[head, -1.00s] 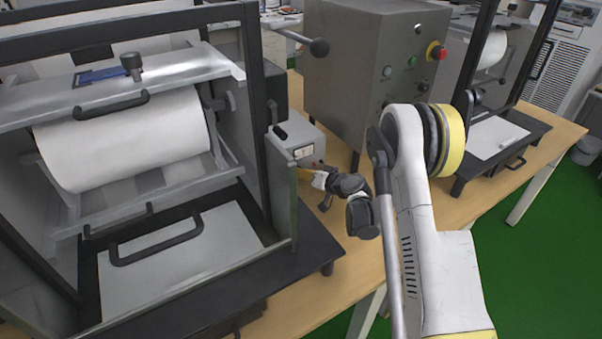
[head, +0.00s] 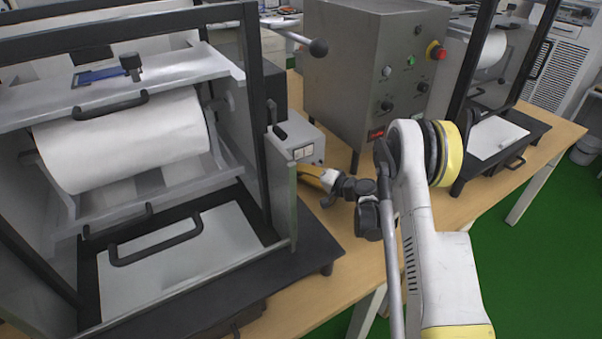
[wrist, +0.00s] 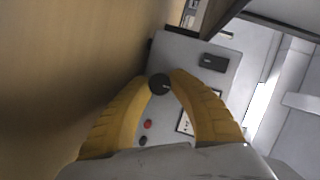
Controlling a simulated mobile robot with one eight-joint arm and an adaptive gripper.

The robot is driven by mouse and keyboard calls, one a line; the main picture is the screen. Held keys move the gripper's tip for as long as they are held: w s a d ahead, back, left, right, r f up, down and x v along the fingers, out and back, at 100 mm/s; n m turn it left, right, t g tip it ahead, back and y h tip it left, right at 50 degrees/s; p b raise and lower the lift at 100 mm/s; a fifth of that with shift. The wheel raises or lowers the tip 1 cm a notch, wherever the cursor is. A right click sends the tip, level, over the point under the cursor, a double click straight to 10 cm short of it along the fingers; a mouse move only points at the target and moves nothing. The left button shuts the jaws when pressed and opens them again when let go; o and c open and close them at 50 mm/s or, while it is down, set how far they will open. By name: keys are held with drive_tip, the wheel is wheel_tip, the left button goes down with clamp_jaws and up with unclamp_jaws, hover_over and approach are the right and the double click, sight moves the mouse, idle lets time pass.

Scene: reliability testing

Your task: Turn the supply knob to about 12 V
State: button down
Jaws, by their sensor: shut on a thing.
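The supply is a small grey box (head: 303,143) on the bench beside the left machine. In the wrist view its grey panel (wrist: 185,60) carries a round black knob (wrist: 159,85) with a short pale mark pointing right. My gripper (wrist: 161,79) has its yellow fingertips closed on the knob from both sides. In the head view my gripper (head: 317,178) is in front of the supply, and the knob is hidden there. The white meter (wrist: 185,122) is partly covered by the right finger in the wrist view. Its reading is too small to tell.
A red terminal (wrist: 148,124) and a dark one (wrist: 142,140) sit between the fingers. A black switch (wrist: 213,62) is on the panel. The left machine's frame (head: 283,205) stands close to my gripper. A large grey control cabinet (head: 345,70) stands behind.

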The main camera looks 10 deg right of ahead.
drive_tip(key=shift+a, duration=0.1)
drive_tip(key=c, duration=1.1)
unclamp_jaws()
drive_tip(key=shift+c, duration=0.2)
